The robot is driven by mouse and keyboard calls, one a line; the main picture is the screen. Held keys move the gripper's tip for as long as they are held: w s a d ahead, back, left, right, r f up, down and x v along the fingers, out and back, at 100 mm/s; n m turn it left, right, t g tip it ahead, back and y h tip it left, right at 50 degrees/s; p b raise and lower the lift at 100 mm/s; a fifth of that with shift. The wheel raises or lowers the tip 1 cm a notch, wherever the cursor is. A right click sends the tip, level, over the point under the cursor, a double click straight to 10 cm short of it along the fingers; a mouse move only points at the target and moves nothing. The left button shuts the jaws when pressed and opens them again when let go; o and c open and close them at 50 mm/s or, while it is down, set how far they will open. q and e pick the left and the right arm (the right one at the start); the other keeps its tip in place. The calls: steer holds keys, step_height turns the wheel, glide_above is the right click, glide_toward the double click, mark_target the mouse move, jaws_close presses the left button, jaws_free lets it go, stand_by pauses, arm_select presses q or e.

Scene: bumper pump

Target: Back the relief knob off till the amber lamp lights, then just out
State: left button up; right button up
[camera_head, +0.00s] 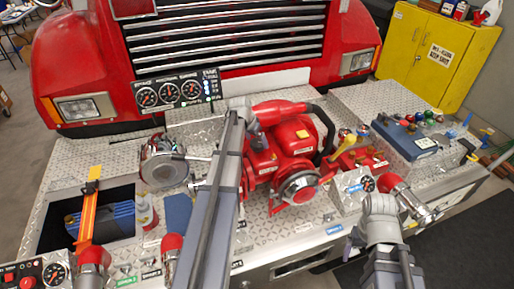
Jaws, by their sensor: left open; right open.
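The red pump (285,150) sits in the middle of the bumper deck. I cannot tell for sure which part is the relief knob. A small metal panel with a round gauge (367,184) stands right of the pump. Behind it is a red block with a yellow-topped lever (346,138). I cannot make out an amber lamp or whether one is lit. My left gripper (250,113) is at the pump's upper left, partly hidden by its own arm; contact is unclear. My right gripper (376,206) is just below the gauge panel, open, with nothing seen in it.
A blue box with coloured knobs (410,137) stands on the right. A three-gauge panel (171,92) is at the back, before the grille. A metal cap (164,165) and an open bay with a blue item (108,222) lie left. My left arm covers part of the deck.

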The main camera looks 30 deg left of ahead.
arm_select(q)
steer(key=shift+w+f+b, duration=0.25)
steer(key=shift+f+b, duration=0.05)
steer(key=shift+f, duration=0.4)
arm_select(e)
steer(key=shift+f, duration=0.65)
arm_select(q)
steer(key=shift+r, duration=0.1)
steer(key=c, duration=1.2)
steer(key=shift+o, duration=0.2)
steer(key=shift+d+n+y, duration=0.15)
steer(key=shift+n+y, duration=0.55)
steer(key=shift+n, duration=1.1)
steer(key=o, duration=1.2)
steer(key=shift+c, duration=0.2)
